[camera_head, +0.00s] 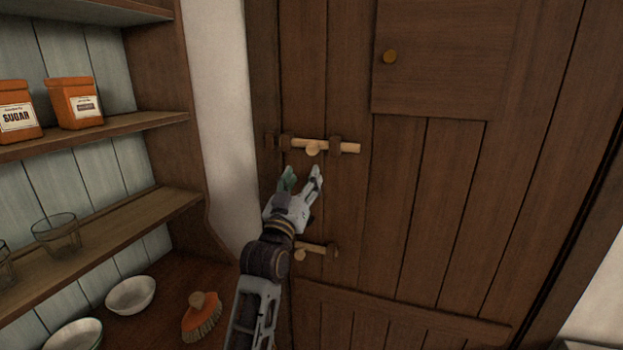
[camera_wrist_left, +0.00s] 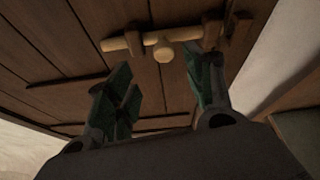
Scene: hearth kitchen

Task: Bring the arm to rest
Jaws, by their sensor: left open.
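My left gripper (camera_head: 303,180) is open and empty in front of the brown wooden door (camera_head: 411,190). Its fingers point up toward the upper wooden bolt (camera_head: 340,147), which has a round knob (camera_head: 313,149). In the left wrist view, the two fingers (camera_wrist_left: 160,98) are spread apart, with the bolt (camera_wrist_left: 122,43) and its knob (camera_wrist_left: 163,53) beyond them. I cannot tell whether a finger touches the bolt. A lower bolt (camera_head: 316,247) shows just right of my left forearm. My right gripper is not in view.
Wooden shelves (camera_head: 101,134) on the left hold orange sugar tins (camera_head: 76,102) and glasses (camera_head: 57,234). Below stand white bowls (camera_head: 131,294) and a brush (camera_head: 202,318). A white wall strip (camera_head: 218,100) separates shelves and door.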

